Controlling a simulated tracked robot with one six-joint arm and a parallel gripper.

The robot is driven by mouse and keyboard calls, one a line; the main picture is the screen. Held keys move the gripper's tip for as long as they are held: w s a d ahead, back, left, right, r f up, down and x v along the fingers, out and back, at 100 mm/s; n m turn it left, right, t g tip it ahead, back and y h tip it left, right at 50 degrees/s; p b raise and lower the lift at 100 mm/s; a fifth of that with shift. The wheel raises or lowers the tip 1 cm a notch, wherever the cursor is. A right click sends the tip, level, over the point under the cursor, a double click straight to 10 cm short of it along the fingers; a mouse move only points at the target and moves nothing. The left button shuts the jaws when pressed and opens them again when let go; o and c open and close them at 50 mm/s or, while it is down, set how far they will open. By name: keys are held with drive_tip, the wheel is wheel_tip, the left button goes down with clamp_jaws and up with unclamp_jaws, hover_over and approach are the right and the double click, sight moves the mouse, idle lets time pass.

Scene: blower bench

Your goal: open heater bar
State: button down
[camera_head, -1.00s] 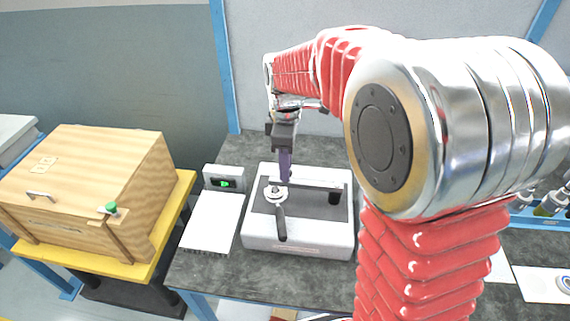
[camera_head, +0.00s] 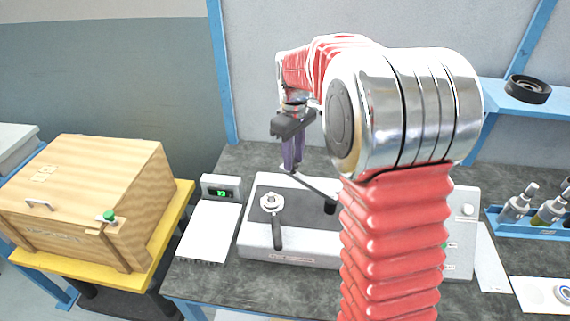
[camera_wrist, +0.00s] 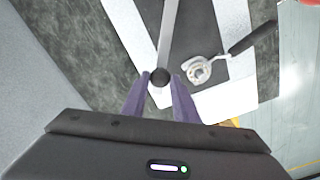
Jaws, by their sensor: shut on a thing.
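The heater bar (camera_head: 313,186) is a slim metal bar on top of a white bench unit (camera_head: 262,245) with a dark top. It runs from a black post (camera_head: 330,207) back and left to my gripper (camera_head: 292,168). In the wrist view the bar (camera_wrist: 171,35) ends in a round black knob (camera_wrist: 160,76). The knob sits between the purple fingertips of my gripper (camera_wrist: 160,84), which is shut on it. A ring-shaped fitting with a black handle (camera_head: 277,234) stands on the unit's left part. It also shows in the wrist view (camera_wrist: 197,70). My arm hides the unit's right part.
A small box with a green display (camera_head: 221,188) and a white sheet (camera_head: 208,233) lie left of the unit. A wooden box (camera_head: 95,195) stands on a yellow table further left. A blue bottle rack (camera_head: 540,228) is at right. The wall is behind.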

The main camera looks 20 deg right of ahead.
drive_tip(key=w+d+m, duration=0.1)
drive_tip(key=d+m, duration=0.7)
drive_tip(key=d, duration=0.1)
drive_tip(key=shift+w+d+m, duration=0.25)
drive_tip(key=shift+m, duration=0.05)
drive_tip(key=c, duration=1.4)
unclamp_jaws()
wheel_tip(320, 180, up, 14)
drive_tip(key=shift+f, duration=0.15)
